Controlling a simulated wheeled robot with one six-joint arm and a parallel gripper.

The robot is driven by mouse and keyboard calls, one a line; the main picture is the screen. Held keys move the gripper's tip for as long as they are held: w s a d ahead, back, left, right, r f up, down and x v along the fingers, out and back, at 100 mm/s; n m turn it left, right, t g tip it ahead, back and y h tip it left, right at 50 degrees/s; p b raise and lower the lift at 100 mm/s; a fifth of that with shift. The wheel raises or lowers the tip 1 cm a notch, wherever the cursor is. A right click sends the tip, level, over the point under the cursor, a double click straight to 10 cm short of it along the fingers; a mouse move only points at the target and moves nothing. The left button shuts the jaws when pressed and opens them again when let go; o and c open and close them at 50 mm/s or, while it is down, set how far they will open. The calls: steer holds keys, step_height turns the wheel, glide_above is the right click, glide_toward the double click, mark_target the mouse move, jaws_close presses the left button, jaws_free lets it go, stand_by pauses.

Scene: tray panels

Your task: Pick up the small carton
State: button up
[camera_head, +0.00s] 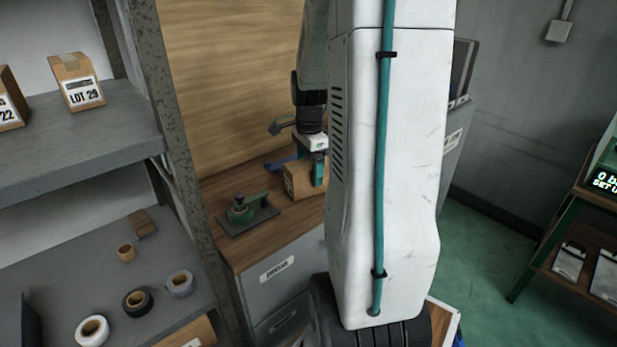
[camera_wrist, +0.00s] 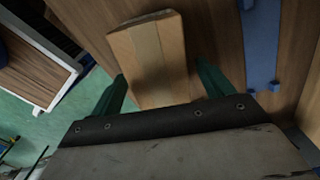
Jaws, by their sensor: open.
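A small brown carton (camera_head: 296,181) sits on the wooden workbench, partly hidden behind my arm in the head view. In the wrist view the carton (camera_wrist: 150,50) shows its taped top face. My gripper (camera_head: 305,164) is over the carton, with green fingers pointing down. In the wrist view my gripper (camera_wrist: 161,74) is open, with one finger to each side of the carton's near part. I cannot tell whether either finger touches it.
A green clamp-like tool on a dark plate (camera_head: 247,213) stands left on the bench (camera_head: 225,248). A blue part (camera_wrist: 260,45) lies right of the carton. A grey shelf (camera_head: 75,140) at left holds a LOT 29 carton (camera_head: 77,82) and tape rolls (camera_head: 137,301).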

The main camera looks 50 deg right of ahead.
steer(key=shift+f, duration=1.6)
steer(key=c, duration=1.2)
steer(key=shift+r, duration=0.1)
